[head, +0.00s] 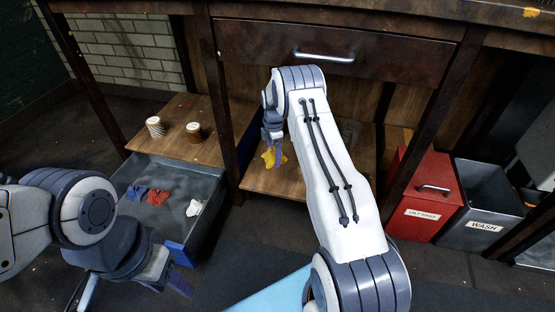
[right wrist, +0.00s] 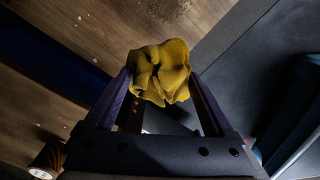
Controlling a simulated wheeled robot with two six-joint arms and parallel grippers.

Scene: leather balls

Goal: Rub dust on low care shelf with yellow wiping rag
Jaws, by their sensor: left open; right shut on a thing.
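The yellow wiping rag (head: 281,158) is a crumpled cloth in my right gripper (head: 272,138). In the right wrist view the rag (right wrist: 165,70) is bunched between the two fingertips. The low care shelf (head: 262,186) is a brown wooden board under the drawer, and the rag is at its left part; I cannot tell whether it touches the wood. In the right wrist view the shelf (right wrist: 120,50) shows pale and yellow specks. My right arm hides the shelf's middle. My left gripper (head: 172,278) is open and empty at the lower left, away from the shelf.
A grey bin (head: 175,225) holds blue, red and white cloths. A red bin (head: 425,195) and a grey WASH bin (head: 488,208) stand right. A table leg (head: 222,110) and drawer (head: 370,55) border the shelf space.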

